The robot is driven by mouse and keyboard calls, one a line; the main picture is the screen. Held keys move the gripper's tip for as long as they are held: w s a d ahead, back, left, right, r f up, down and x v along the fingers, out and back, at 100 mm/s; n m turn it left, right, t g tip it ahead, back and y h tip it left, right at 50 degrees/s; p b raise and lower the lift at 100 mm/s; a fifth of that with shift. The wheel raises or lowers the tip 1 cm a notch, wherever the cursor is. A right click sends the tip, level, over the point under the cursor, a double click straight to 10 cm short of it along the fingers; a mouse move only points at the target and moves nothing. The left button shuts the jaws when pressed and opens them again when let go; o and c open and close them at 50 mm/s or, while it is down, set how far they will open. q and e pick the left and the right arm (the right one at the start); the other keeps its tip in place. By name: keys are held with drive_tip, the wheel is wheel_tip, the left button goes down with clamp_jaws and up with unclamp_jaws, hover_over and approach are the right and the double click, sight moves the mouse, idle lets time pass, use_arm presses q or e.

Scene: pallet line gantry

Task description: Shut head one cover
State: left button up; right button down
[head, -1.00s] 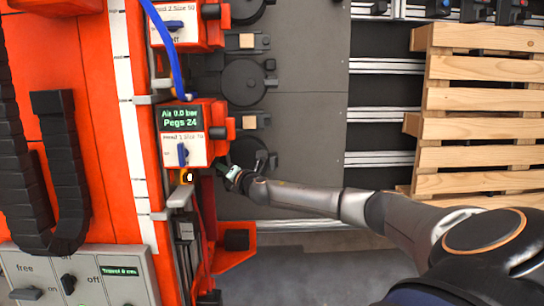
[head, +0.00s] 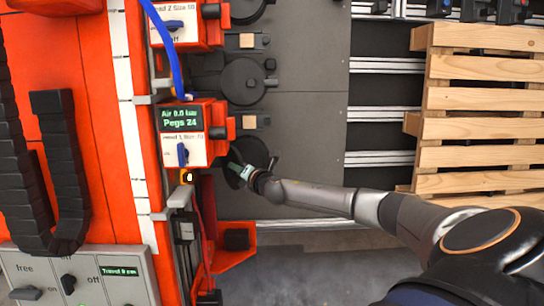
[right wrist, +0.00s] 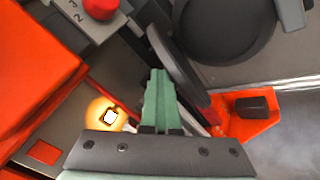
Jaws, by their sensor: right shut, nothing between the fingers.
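Head one is the orange box (head: 190,150) with a lit screen reading air and "Pegs 24" and a white label plate with a blue lever. To its lower right, a dark round disc (head: 256,150) lies over the grey plate. In the right wrist view a dark round plate (right wrist: 178,65), seen nearly edge-on, stands tilted just right of my fingers; it looks like the cover, but I cannot be sure. My right gripper (head: 237,169) is shut and empty beside head one; its green fingers also show in the right wrist view (right wrist: 158,78). My left gripper is out of view.
A second orange head (head: 188,25) is above head one, with a blue hose between. An orange bracket (head: 235,245) sticks out below. A grey control panel (head: 80,275) is at lower left. A wooden pallet (head: 480,110) stands right.

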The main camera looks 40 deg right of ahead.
drive_tip(key=shift+s+f, duration=0.25)
drive_tip(key=shift+f, duration=0.15)
drive_tip(key=shift+s+d+f+b, duration=0.1)
drive_tip(key=shift+d+f+b, duration=0.15)
drive_tip(key=shift+d, duration=0.7)
drive_tip(key=shift+s+d+f+b, duration=0.1)
drive_tip(key=shift+d+b, duration=0.15)
drive_tip(key=shift+d, duration=0.75)
drive_tip(key=shift+w+d+f+b, duration=0.1)
drive_tip(key=shift+d+f+b, duration=0.15)
drive_tip(key=shift+d, duration=0.35)
drive_tip(key=shift+w+d+f+b, duration=0.2)
drive_tip(key=shift+d+b, duration=0.2)
drive_tip(key=shift+d, duration=0.15)
drive_tip(key=shift+w+d+f+b, duration=0.1)
drive_tip(key=shift+d+f+b, duration=0.15)
drive_tip(key=shift+d, duration=0.45)
drive_tip(key=d+b, duration=0.1)
drive_tip(key=w+d+f, duration=0.1)
drive_tip(key=d+b, duration=0.1)
drive_tip(key=shift+w+d+f+b, duration=0.15)
drive_tip(key=shift+w+b, duration=0.15)
drive_tip(key=shift+w, duration=0.05)
